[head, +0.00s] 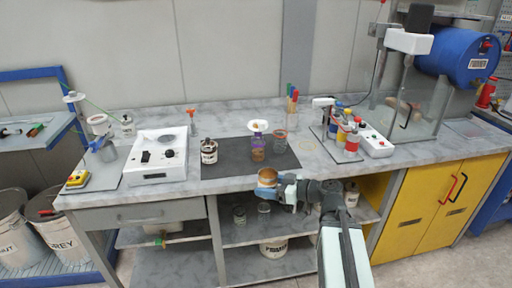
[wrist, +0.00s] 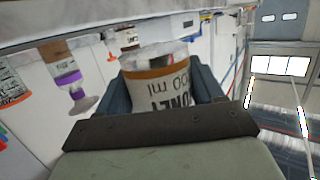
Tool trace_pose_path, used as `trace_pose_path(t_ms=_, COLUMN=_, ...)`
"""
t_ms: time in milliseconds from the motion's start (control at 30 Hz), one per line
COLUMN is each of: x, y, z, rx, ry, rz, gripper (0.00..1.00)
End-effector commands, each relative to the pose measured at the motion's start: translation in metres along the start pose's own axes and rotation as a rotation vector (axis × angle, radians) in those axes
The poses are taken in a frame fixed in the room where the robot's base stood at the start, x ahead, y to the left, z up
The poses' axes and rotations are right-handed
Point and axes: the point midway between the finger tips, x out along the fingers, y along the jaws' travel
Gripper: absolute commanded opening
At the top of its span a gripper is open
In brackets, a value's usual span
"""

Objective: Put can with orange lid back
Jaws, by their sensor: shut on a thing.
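My gripper (head: 272,183) is in front of the table's front edge and is shut on a can with an orange lid (head: 267,174). In the wrist view the can (wrist: 162,93) sits between my two dark fingers, with its white labelled side and an orange band showing. Part of its label is hidden by my gripper. The can is held clear of the worktop (head: 225,182), near the height of the table edge, and seems roughly upright in the head view.
A dark mat (head: 226,166) holds a metal can (head: 209,151), an orange-brown jar (head: 258,150) and a glass jar (head: 280,142). Shelves below hold small jars (head: 239,214) and a white bucket (head: 273,248).

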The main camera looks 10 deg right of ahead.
Motion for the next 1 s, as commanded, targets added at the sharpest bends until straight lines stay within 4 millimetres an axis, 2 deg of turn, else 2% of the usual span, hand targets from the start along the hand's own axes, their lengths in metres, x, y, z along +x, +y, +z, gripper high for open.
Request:
trace_pose_path(t_ms=133, x=0.003, y=-0.002, z=-0.001, rx=-0.001, ry=0.0, rz=-0.006, gripper=0.29)
trace_pose_path(t_ms=267, x=0.016, y=-0.012, z=-0.005, rx=-0.007, ry=0.0, rz=-0.034, gripper=0.29)
trace_pose_path(t_ms=533, x=0.07, y=-0.042, z=-0.035, rx=-0.03, ry=0.0, rz=-0.146, gripper=0.29)
trace_pose_path(t_ms=733, x=0.11, y=-0.05, z=-0.055, rx=-0.041, ry=0.0, rz=-0.209, gripper=0.29)
trace_pose_path(t_ms=867, x=0.139, y=-0.041, z=-0.068, rx=-0.038, ry=0.0, rz=-0.197, gripper=0.29)
trace_pose_path(t_ms=1000, x=0.167, y=-0.01, z=-0.083, rx=-0.019, ry=0.001, rz=-0.1, gripper=0.29)
